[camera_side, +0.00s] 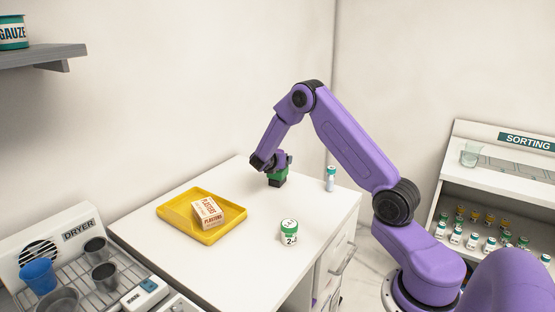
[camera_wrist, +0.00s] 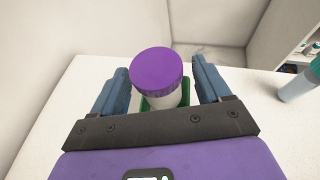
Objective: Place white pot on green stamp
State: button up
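The white pot (camera_wrist: 168,99) has a purple lid and stands between the two blue fingers of my gripper (camera_wrist: 161,70) in the wrist view. Small gaps show between the pot and the fingers, which look open. The green stamp (camera_wrist: 150,106) shows directly below the pot, which appears to rest on it; the contact is hidden. In the side view the green stamp (camera_side: 278,174) sits near the table's far corner, with a dark lower part. My gripper (camera_side: 272,163) is just above and around it there, and the pot is mostly hidden by it.
A yellow tray (camera_side: 172,218) holds a plasters box (camera_side: 207,212). A small blue-capped bottle (camera_side: 331,180) stands right of my gripper. A dryer rack (camera_side: 75,287) is at lower left. The table's middle is clear.

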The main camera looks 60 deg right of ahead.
jog(key=shift+r, duration=0.2)
jog(key=s+a+r+m+y, duration=0.1)
jog(key=s+a+r, duration=0.15)
jog(key=a, duration=0.45)
jog(key=s+a+r+m+y, duration=0.1)
jog(key=s+a+r, duration=0.1)
jog(key=s+a, duration=0.3)
jog(key=s+a+r+m+y, duration=0.1)
jog(key=s+a+r, duration=0.1)
jog(key=a, duration=0.6)
jog(key=s+a+m+g+y, duration=0.2)
jog(key=s+a+y, duration=0.3)
jog(key=s, duration=1)
jog(key=s+a+m+g+y, duration=0.2)
jog(key=s+a+m+y, duration=0.2)
jog(key=s+a, duration=0.7)
jog(key=s+y, duration=0.1)
jog(key=s, duration=0.2)
jog(key=shift+s, duration=0.35)
